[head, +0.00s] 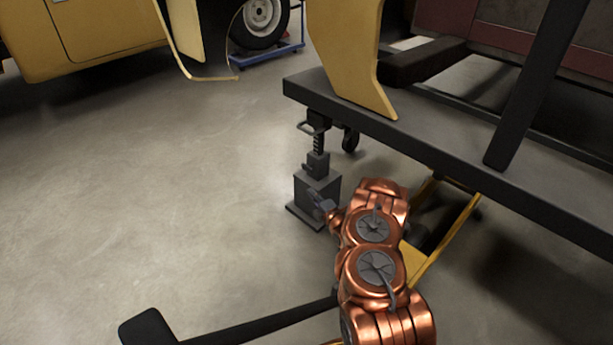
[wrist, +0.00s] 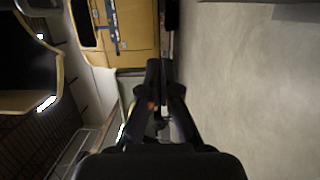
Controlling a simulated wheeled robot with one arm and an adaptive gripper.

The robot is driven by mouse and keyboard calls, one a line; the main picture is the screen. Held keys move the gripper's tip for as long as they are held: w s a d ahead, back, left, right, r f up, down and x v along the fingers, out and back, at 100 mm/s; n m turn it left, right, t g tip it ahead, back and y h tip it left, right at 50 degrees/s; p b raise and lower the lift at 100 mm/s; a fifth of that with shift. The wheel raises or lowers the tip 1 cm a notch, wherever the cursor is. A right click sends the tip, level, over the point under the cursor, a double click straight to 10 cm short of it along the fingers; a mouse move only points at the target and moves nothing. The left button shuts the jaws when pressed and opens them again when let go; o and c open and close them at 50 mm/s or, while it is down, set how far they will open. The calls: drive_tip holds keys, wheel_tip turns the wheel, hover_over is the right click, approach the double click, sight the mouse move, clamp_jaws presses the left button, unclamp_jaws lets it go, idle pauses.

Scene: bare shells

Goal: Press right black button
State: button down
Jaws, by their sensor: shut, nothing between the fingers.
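I cannot make out a right black button in either view. In the head view a dark grey box (head: 307,188) on a flat base stands on the floor, with a notched post (head: 318,145) rising from it. My gripper (head: 318,199) is small and dark there, in front of the box's right side; I cannot tell whether it touches. In the wrist view my gripper (wrist: 163,75) points away from the camera with its dark fingers close together. They hold nothing. What lies right behind the fingers is partly hidden.
A dark platform edge (head: 440,155) with a yellow panel (head: 345,60) overhangs to the right of the box. A yellow vehicle (head: 95,45) and a wheel on a blue dolly (head: 262,22) are at the back. A black bar (head: 250,320) crosses the front. Left floor is clear.

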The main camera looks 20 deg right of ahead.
sight(309, 167)
drive_tip(key=shift+w, duration=0.1)
drive_tip(key=w+b, duration=0.2)
drive_tip(key=w, duration=0.1)
drive_tip(key=w+d+b, duration=0.1)
drive_tip(key=w+b, duration=0.1)
drive_tip(key=w, duration=0.2)
drive_tip(key=w+b, duration=0.3)
drive_tip(key=w, duration=0.1)
drive_tip(key=shift+d+f, duration=0.1)
drive_tip(key=shift+d, duration=0.1)
drive_tip(key=shift+w+d, duration=0.1)
drive_tip(key=shift+d, duration=0.3)
